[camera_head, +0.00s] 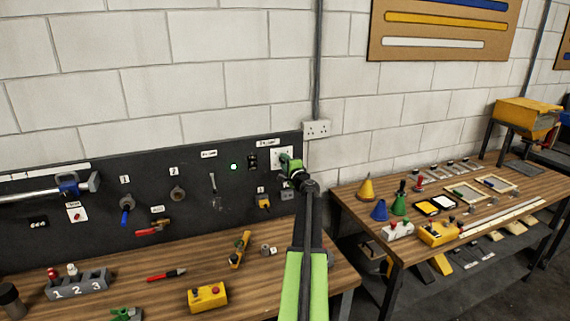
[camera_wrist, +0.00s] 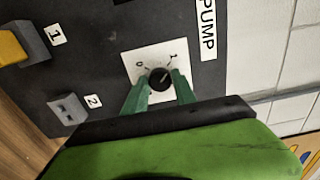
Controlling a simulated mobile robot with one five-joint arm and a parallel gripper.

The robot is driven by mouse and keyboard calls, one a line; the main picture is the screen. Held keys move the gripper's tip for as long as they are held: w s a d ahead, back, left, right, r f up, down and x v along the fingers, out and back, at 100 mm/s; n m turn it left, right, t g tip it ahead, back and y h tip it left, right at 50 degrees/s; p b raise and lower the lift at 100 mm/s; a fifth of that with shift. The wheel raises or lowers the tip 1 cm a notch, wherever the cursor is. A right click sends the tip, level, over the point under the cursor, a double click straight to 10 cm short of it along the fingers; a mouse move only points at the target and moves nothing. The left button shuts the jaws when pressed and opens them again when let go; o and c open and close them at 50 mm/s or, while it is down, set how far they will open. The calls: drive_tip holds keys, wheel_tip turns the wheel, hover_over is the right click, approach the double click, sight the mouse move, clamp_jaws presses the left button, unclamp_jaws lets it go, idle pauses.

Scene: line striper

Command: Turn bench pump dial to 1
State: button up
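The bench pump dial (camera_wrist: 160,79) is a small round black knob on a white plate (camera_wrist: 133,61) marked 0 and 1, beside the PUMP label (camera_wrist: 207,30) in the wrist view. A light line on the knob seems to point toward the 1 side. My gripper (camera_wrist: 160,82) has its green fingers on either side of the knob, with the tips close to its edges. I cannot tell whether they touch it. In the head view my gripper (camera_head: 286,160) is at the white plate (camera_head: 276,158) on the dark panel, partly covering it and hiding the dial.
A second bench (camera_head: 358,212) with cones stands to the right.

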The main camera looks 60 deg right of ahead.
drive_tip(key=o, duration=0.3)
drive_tip(key=v, duration=1.7)
drive_tip(key=shift+s+a, duration=0.1)
drive_tip(key=shift+a, duration=0.1)
